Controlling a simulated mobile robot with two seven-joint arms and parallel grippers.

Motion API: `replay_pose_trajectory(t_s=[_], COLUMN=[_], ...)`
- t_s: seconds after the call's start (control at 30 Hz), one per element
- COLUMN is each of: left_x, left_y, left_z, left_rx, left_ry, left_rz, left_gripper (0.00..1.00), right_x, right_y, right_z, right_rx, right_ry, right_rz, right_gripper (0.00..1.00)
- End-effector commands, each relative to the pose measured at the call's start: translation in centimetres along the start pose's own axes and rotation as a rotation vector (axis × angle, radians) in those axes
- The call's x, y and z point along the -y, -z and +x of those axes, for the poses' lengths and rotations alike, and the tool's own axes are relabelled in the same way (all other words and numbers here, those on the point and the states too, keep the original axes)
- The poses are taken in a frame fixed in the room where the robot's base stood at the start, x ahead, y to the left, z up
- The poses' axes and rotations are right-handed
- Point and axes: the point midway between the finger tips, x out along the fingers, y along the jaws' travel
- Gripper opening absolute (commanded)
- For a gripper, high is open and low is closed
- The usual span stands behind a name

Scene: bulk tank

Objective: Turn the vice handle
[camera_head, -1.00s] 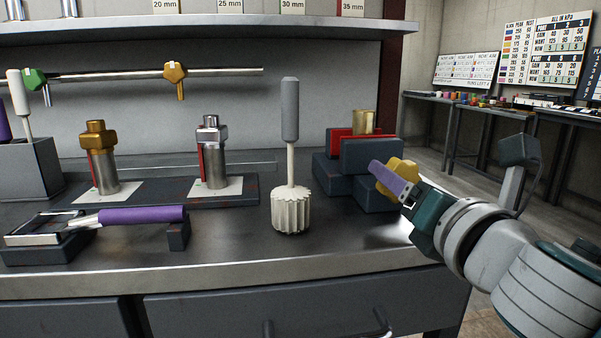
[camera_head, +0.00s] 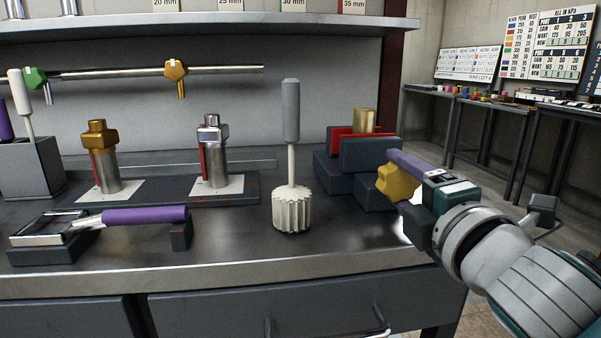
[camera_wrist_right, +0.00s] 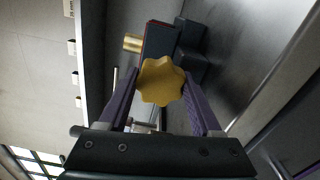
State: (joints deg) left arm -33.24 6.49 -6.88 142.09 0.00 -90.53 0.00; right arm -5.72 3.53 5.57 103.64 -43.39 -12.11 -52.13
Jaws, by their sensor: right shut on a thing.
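The vice (camera_head: 372,155) is dark blue-grey with red jaw faces and stands at the right end of the bench. A brass cylinder (camera_head: 364,120) stands between its jaws. The vice handle is a yellow lobed knob (camera_head: 397,183) on the vice's right side; it also shows in the right wrist view (camera_wrist_right: 160,82). My right gripper (camera_head: 404,180) has its purple fingers on either side of the knob, shut on it. In the right wrist view, the fingers flank the knob left and right. My left gripper is in neither view.
A purple-handled tool (camera_head: 143,215) lies at the front left. Two capped cylinders (camera_head: 106,172) (camera_head: 211,165) stand on white pads behind. The bench's front edge (camera_head: 220,278) is bare.

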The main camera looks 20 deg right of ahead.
Motion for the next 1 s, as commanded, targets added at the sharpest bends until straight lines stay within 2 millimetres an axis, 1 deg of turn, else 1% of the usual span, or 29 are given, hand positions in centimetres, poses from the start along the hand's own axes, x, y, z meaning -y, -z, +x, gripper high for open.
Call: replay_pose_trajectory(t_s=[0.47,1.0], left_x=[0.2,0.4], left_y=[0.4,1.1], left_z=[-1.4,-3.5], left_rx=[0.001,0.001], left_ry=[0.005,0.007], left_rz=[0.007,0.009], left_gripper=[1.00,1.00], right_x=[-0.2,-0.2], right_y=[0.0,0.0], right_z=[0.0,0.0], right_rx=[0.001,0.000], right_ry=[0.000,0.000], right_rz=[0.455,0.949], right_gripper=[0.10,0.10])
